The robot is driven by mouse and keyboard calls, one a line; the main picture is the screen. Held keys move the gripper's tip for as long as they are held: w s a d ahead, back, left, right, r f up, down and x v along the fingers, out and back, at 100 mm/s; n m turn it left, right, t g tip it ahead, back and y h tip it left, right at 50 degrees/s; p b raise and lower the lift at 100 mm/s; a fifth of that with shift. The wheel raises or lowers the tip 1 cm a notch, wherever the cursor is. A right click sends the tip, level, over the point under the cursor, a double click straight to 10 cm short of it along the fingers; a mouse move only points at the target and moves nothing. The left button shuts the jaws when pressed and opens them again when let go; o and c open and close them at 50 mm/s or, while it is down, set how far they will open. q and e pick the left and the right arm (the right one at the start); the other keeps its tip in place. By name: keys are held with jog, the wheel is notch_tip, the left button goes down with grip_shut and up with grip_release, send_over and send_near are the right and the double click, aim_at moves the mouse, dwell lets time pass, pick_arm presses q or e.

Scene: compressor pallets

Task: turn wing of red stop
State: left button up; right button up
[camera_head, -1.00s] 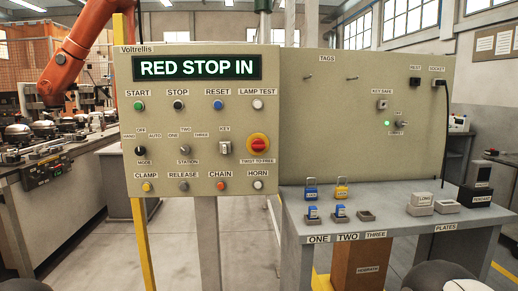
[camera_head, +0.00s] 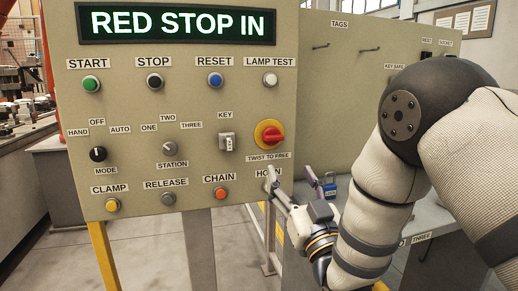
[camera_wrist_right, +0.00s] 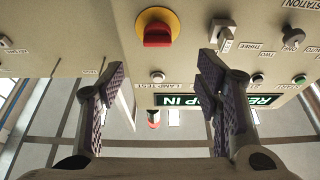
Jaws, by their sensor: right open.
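The red stop (camera_head: 271,135) is a red wing knob on a round yellow plate, at the right edge of the panel above the label TWIST TO FREE. The panel display (camera_head: 178,23) reads RED STOP IN. My right gripper (camera_head: 291,178) is below the red stop, in front of the panel, and apart from the knob. In the right wrist view the panel appears upside down. There the red stop (camera_wrist_right: 157,32) lies beyond and between the two spread, padded fingers (camera_wrist_right: 160,78), with nothing between them. The horn button is hidden behind my right gripper. My left gripper is out of view.
A key switch (camera_head: 228,142) sits just left of the red stop, and the lamp test button (camera_head: 270,79) is above it. The chain button (camera_head: 221,193) is lower left. A blue lock (camera_head: 330,187) stands on the grey table behind my right arm.

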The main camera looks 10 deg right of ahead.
aim_at(275, 140)
jog(key=x, duration=1.1)
jog(key=shift+w+d+r+b, duration=0.1)
jog(key=shift+d+r+b, duration=0.05)
jog(key=shift+d+b, duration=0.15)
jog(key=c, duration=1.2)
